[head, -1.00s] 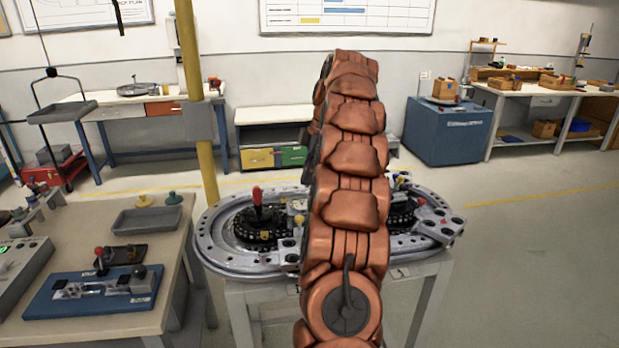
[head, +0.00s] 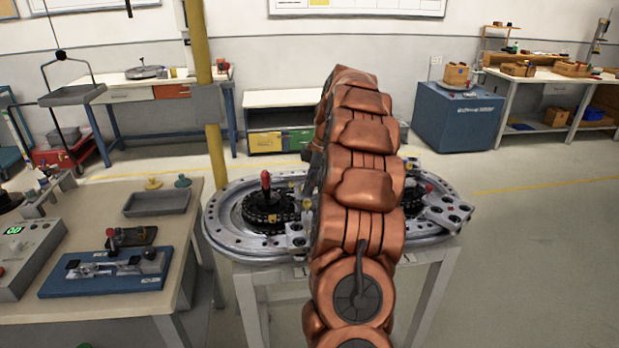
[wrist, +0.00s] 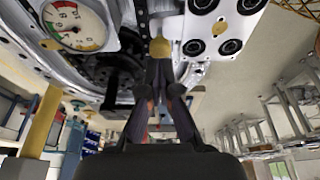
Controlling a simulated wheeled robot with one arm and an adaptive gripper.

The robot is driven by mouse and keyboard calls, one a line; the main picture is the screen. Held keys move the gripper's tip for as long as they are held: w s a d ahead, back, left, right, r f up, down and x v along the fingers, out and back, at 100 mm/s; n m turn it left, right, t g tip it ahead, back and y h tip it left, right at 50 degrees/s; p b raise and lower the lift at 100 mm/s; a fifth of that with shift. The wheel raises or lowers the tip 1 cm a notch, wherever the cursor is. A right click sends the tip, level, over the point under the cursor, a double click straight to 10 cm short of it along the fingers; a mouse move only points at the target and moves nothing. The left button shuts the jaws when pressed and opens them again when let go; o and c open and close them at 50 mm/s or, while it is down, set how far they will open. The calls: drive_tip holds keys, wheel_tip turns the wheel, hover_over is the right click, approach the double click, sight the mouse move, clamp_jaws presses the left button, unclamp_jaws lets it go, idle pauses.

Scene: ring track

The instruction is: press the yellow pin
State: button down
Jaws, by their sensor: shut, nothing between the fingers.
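In the wrist view, a rounded yellow pin head (wrist: 160,47) shows right at the tips of my gripper (wrist: 158,68). The fingers are together and hold nothing. The tips look very close to the pin; I cannot tell whether they touch. In the head view, the ring track (head: 222,232) lies on a grey stand, and my copper arm covers its middle. My gripper and the pin are hidden behind the arm there.
In the wrist view, a dial gauge (wrist: 75,25) is left of the pin, and a plate with black sockets (wrist: 222,28) is right. In the head view, a red-knobbed lever (head: 266,182) stands on the track's left part. A workbench (head: 95,308) is at left; right floor is clear.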

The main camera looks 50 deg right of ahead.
drive_tip(key=shift+f, duration=0.6)
wheel_tip(320, 180, down, 2)
drive_tip(key=b, duration=0.2)
drive_tip(key=shift+f+b, duration=0.1)
drive_tip(key=shift+b, duration=0.2)
drive_tip(key=shift+s, duration=0.1)
wheel_tip(320, 180, up, 4)
drive_tip(key=shift+r, duration=0.1)
drive_tip(key=shift+w+v, duration=0.4)
drive_tip(key=shift+v, duration=2)
wheel_tip(320, 180, up, 5)
drive_tip(key=p, duration=0.4)
hover_over(308, 201)
drive_tip(key=s+d, duration=0.2)
drive_tip(key=d, duration=0.1)
drive_tip(key=shift+w+a, duration=0.15)
